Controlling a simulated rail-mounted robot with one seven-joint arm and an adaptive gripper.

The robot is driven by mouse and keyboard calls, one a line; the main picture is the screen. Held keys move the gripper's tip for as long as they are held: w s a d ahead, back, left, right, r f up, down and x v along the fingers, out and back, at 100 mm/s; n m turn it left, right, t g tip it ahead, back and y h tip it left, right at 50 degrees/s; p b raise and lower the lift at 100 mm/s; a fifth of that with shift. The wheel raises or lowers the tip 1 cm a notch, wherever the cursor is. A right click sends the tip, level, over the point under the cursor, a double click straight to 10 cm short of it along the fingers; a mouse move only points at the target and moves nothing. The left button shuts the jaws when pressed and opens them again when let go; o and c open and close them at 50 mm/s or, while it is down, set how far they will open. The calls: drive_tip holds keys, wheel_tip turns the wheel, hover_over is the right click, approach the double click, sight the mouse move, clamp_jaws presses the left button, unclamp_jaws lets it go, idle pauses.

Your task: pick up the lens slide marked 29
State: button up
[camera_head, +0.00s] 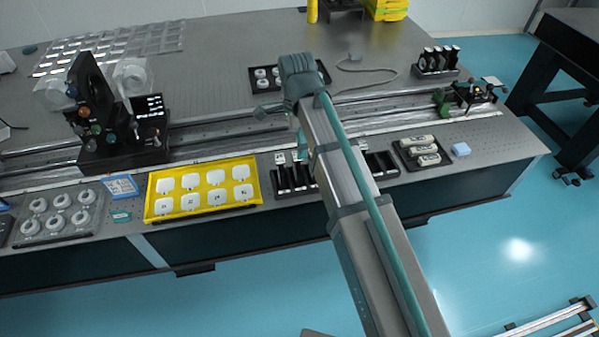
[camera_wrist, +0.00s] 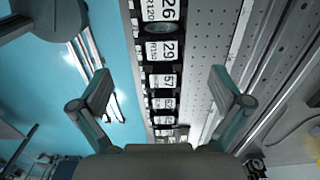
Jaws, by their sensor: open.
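The lens slide marked 29 (camera_wrist: 168,50) shows its white label in a row of dark slides in the wrist view, near the top centre. My gripper (camera_wrist: 160,75) is open and empty, with one finger on each side of the row. The label 29 lies between the fingers across the picture, a little above the line of the fingertips. The height of the fingers above the slides cannot be told. In the head view the black slide row (camera_head: 290,178) stands at the table's front edge, partly hidden by my arm; its numbers cannot be read there.
Neighbouring slides, one marked 57 (camera_wrist: 165,81), stand close in the same row. A yellow tray (camera_head: 203,190) of white pieces lies left of the row. A tray of pale blocks (camera_head: 422,152) lies right. A long rail (camera_head: 225,132) runs behind. Blue floor lies in front.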

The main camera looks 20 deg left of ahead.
sight(297, 164)
drive_tip(key=shift+f+p, duration=1.3)
drive_tip(key=shift+f, duration=3.75)
drive_tip(key=c, duration=1.3)
drive_tip(key=shift+r, duration=0.1)
